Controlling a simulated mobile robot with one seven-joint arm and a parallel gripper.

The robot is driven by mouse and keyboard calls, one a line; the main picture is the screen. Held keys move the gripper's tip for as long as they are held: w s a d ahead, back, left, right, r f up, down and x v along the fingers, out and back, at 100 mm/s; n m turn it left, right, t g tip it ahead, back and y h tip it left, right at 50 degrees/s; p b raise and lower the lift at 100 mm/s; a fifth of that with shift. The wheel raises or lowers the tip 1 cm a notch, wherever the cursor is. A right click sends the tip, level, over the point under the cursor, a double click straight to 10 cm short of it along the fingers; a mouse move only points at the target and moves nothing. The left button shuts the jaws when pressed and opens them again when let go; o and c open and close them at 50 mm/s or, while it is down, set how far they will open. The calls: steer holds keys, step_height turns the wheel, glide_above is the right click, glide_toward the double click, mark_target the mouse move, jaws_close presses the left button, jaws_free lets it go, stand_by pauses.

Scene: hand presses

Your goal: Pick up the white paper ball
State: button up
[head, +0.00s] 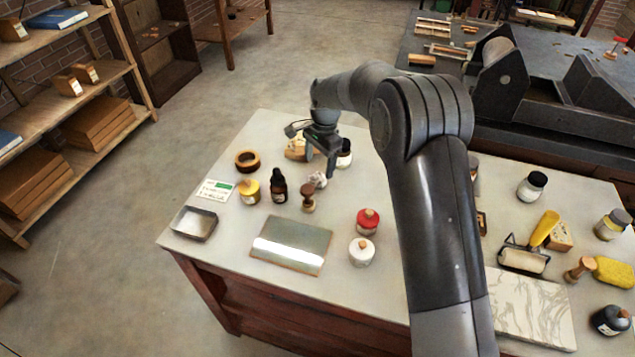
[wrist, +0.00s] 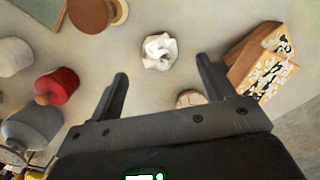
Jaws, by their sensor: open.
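The white paper ball (head: 318,180) lies on the pale tabletop in the head view, just behind a wooden-handled stamp (head: 309,199). In the wrist view, the paper ball (wrist: 159,51) is crumpled and sits ahead of the fingers, near the middle between them sideways. My gripper (head: 321,165) points down over the table by the ball, with its fingers apart and nothing held. It also shows in the wrist view (wrist: 162,77). Its height above the table is hard to tell.
A round lid (wrist: 190,98) shows beside the gripper body.

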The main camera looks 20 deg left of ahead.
mark_target(318, 176)
steer(key=f, duration=0.6)
steer(key=shift+s+a+f, duration=0.15)
steer(key=shift+s+f, duration=0.2)
steer(key=shift+f, duration=0.05)
steer(key=c, duration=1)
steer(key=shift+r, duration=0.1)
